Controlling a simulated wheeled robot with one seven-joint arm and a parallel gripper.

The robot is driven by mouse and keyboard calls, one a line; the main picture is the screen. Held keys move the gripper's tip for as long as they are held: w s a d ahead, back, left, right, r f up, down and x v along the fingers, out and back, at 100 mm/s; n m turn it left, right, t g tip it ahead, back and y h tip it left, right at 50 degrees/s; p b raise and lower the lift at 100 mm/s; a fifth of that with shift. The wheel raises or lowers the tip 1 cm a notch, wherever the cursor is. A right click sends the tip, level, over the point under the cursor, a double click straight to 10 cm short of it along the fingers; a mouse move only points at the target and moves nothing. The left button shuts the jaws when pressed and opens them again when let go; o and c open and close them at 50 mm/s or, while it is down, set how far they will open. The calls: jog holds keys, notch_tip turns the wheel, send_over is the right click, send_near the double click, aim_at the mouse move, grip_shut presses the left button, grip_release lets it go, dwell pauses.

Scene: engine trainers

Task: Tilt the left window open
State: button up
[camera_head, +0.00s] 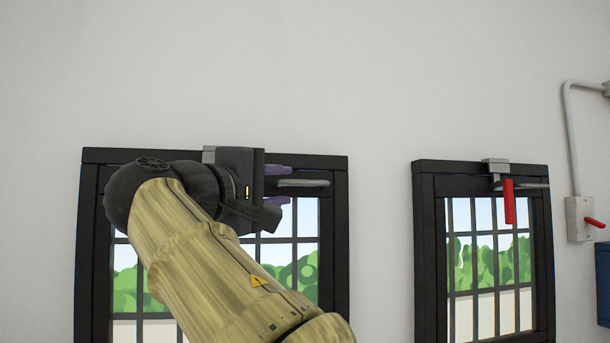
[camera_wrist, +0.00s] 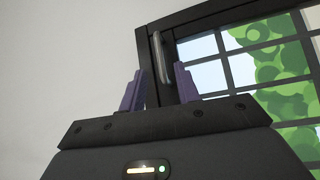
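The left window (camera_head: 340,235) has a black frame and a dark grid over its panes. It looks shut, though my arm covers much of it. A grey bar-like handle (camera_head: 303,183) sticks out at its top; it also shows in the wrist view (camera_wrist: 160,58). My gripper (camera_head: 278,185) is at the window's top, just left of the bar's visible end. Its purple fingers (camera_wrist: 160,88) are apart, and in the wrist view the bar appears in line with the gap between them. I cannot tell whether they touch it.
The right window (camera_head: 424,250) has a similar grey bar and a red hanging tag or lever (camera_head: 509,202). A grey switch box (camera_head: 580,220) with a red lever and a conduit is on the wall farther right. The white wall (camera_head: 380,110) between the windows is clear.

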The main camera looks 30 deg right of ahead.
aim_at(303, 184)
jog(key=p+x, duration=0.3)
jog(key=x, duration=0.4)
jog(key=shift+r, duration=0.15)
jog(key=shift+w+d, duration=0.3)
jog(key=shift+d, duration=0.2)
jog(key=shift+c, duration=0.2)
grip_shut()
